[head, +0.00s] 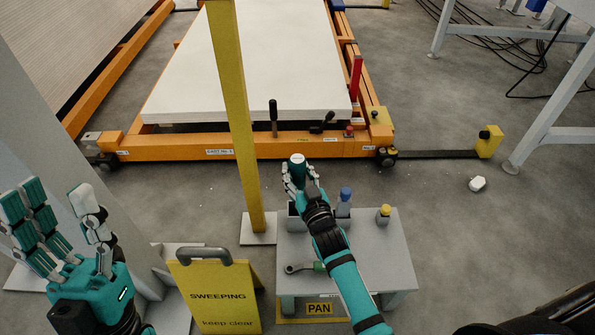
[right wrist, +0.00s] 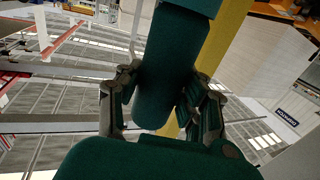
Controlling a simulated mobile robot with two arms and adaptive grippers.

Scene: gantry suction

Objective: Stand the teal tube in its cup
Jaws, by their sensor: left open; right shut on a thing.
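The teal tube (head: 297,158) is held up in my right gripper (head: 300,180), above the far left part of a small grey bench. In the right wrist view the tube (right wrist: 168,75) stands between the fingers of the right gripper (right wrist: 160,110), which are closed around it. A dark grey holder (head: 292,222), possibly the cup, shows on the bench partly behind my right arm; its opening is mostly hidden. My left gripper (head: 65,230) is open and empty at the far left, away from the bench.
On the grey bench (head: 375,265) are a blue-topped tube (head: 345,196), a yellow-topped bottle (head: 384,214) and a wrench (head: 300,268). A yellow post (head: 240,120) rises just left of the bench. The bench's right side is mostly clear.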

